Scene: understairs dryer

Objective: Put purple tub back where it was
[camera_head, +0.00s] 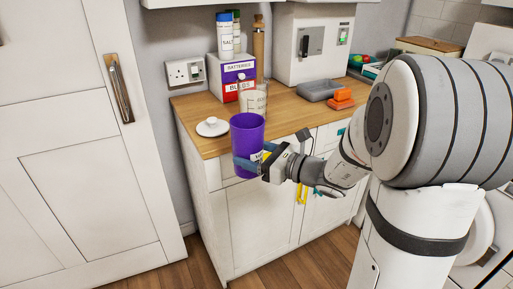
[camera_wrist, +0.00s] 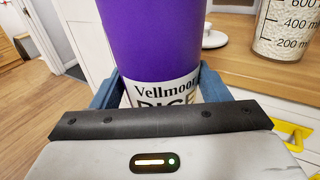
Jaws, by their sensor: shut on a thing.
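The purple tub (camera_head: 247,132) is upright, held in front of the counter's front edge. My gripper (camera_head: 250,164) is shut on its lower part, with blue fingers on both sides. In the wrist view the tub (camera_wrist: 153,40) fills the middle, and a white label reading "Vellmoor" with partly hidden large letters shows low on it. The gripper (camera_wrist: 157,95) has a finger against each side of the tub there. The tub's base is hidden in the wrist view.
On the wooden counter (camera_head: 205,147) stand a white lid or dish with a knob (camera_head: 212,126), a measuring jug (camera_head: 254,103), a batteries and bulbs box (camera_head: 236,75), a grey tray (camera_head: 318,90) and orange blocks (camera_head: 343,99). A yellow handle (camera_head: 301,193) hangs on the cabinet front.

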